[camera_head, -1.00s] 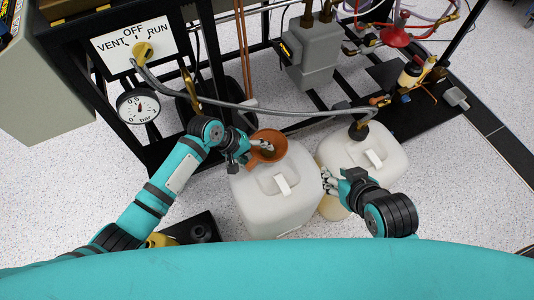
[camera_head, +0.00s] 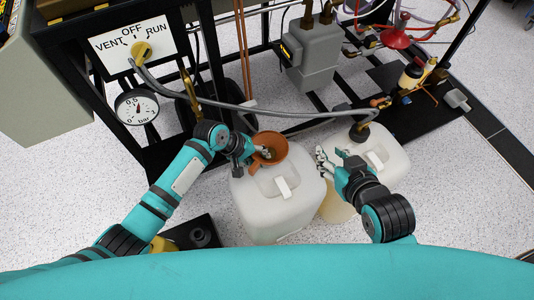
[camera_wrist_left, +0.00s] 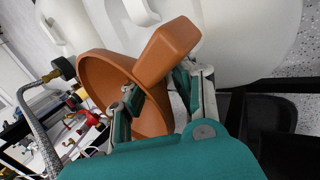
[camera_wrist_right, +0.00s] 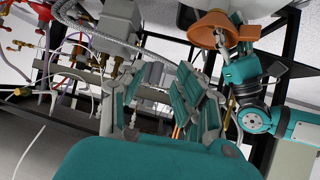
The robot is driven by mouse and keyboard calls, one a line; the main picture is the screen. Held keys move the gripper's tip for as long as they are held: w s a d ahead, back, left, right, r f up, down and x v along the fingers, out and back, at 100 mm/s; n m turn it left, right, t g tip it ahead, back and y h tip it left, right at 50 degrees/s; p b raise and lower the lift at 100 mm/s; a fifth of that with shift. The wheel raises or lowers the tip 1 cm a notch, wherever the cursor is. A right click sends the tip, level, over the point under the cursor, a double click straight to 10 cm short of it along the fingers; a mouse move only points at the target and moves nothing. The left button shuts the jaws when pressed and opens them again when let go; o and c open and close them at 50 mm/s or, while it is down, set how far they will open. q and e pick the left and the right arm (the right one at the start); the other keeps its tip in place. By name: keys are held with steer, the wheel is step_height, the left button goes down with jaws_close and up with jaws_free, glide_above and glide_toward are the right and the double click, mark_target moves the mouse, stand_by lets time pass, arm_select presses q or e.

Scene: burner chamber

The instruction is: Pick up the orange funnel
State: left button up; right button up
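The orange funnel (camera_head: 270,148) sits at the top of the left white jug (camera_head: 262,212), its wide mouth up. My left gripper (camera_wrist_left: 160,88) is at the funnel, which also shows in the left wrist view (camera_wrist_left: 97,75). Its fingers are apart, one at the inside of the bowl and one outside, with orange funnel wall between them. I cannot tell whether both fingers touch it. The funnel's spout end is hidden. My right gripper (camera_head: 330,165) is open and empty above the gap between the two jugs.
A second white jug (camera_head: 386,160) stands to the right, with a grey hose (camera_head: 250,107) running to its cap. The black frame with the valve panel (camera_head: 130,42) and pressure gauge (camera_head: 137,107) stands at the back left. Speckled floor is clear at lower right.

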mark_target(260, 157)
arm_select(q)
jaws_close()
steer(key=shift+f, duration=0.1)
steer(key=shift+s, duration=0.1)
